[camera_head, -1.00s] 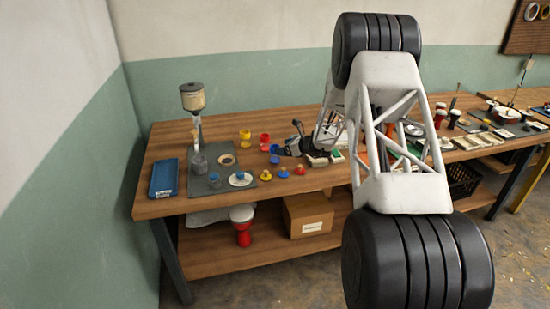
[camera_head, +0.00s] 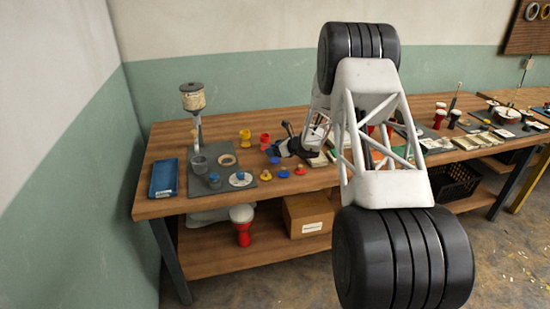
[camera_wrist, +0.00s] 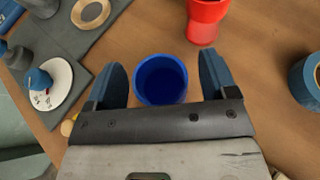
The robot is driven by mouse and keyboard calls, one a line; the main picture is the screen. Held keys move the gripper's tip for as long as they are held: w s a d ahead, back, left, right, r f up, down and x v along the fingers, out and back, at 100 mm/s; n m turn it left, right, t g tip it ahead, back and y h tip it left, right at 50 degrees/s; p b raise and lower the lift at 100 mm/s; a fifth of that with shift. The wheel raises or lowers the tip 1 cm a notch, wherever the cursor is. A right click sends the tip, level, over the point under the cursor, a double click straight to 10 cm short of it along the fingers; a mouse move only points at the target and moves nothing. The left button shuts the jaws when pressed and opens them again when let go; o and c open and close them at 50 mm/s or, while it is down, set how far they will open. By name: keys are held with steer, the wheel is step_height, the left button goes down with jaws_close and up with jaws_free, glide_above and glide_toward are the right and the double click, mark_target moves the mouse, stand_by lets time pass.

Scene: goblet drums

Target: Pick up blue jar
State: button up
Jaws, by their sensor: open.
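The blue jar (camera_wrist: 162,80) stands upright on the wooden table in the wrist view, its round open mouth facing up at the camera. My gripper (camera_wrist: 163,67) is open, with one blue-grey finger on each side of the jar. Small gaps seem to show between fingers and jar; I cannot tell whether either touches. In the head view my gripper (camera_head: 278,150) is low over the bench, and the jar is mostly hidden or hard to tell from the fingers there.
A red jar (camera_wrist: 206,18) stands just beyond the blue one. A blue round item (camera_wrist: 303,82) is at the right edge. Small blue, yellow and red lids (camera_head: 283,172) lie near the bench's front edge. A grey mat with a white disc (camera_head: 241,179) is to the left.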

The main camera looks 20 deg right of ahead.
stand_by(0.5)
steer(key=c, duration=1)
steer(key=shift+r, duration=0.15)
steer(key=shift+r, duration=1.4)
steer(key=s, duration=0.5)
steer(key=s+a+r, duration=0.1)
steer(key=s, duration=0.4)
steer(key=s+r, duration=0.1)
steer(key=s, duration=0.5)
steer(key=shift+a, duration=0.35)
